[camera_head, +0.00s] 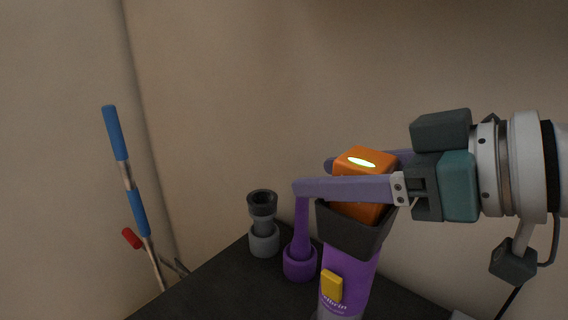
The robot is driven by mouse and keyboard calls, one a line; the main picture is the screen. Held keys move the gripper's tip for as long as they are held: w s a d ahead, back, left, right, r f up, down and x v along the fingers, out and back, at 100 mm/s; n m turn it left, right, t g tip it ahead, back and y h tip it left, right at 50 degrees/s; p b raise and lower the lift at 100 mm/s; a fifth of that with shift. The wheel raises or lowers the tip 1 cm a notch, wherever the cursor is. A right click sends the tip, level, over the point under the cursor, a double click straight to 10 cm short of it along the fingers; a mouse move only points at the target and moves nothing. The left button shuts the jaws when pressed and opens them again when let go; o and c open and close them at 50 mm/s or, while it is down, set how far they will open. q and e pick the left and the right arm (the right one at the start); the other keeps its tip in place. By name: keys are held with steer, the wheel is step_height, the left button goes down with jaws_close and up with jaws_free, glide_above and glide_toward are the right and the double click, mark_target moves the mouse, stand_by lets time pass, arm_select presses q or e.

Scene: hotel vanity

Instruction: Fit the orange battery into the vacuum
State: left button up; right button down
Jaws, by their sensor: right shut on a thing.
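The orange battery (372,159) has a glowing light on its top face. My right gripper (312,178) comes in from the right and is shut on the battery, one finger in front of it and one behind. The battery's lower part sits at the dark open top of the purple vacuum (346,272), partly inside it. The near finger hides part of the battery, so its seating depth cannot be told. The vacuum stands upright and carries a yellow button. My left gripper is not in view.
A dark counter (215,290) bears a grey attachment (263,222) and a purple attachment (300,258) left of the vacuum. A blue-handled pole (116,134) and a red-ended handle (131,238) stand at the left. A wall lies close behind.

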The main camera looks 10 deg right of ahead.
steer(key=shift+c, duration=1.2)
jaws_free()
steer(key=shift+f, duration=0.1)
steer(key=shift+r, duration=0.2)
steer(key=shift+p+v, duration=0.55)
steer(key=shift+v, duration=5.35)
steer(key=s+f+m+g+h, duration=0.2)
steer(key=s+f+g+h, duration=0.1)
steer(key=s+f, duration=0.3)
steer(key=s+f+m+g+h, duration=0.3)
steer(key=s+f+g+h, duration=0.1)
steer(key=f, duration=0.7)
steer(key=shift+s+m+h, duration=0.3)
steer(key=shift+s+h, duration=0.2)
steer(key=shift+s, duration=0.45)
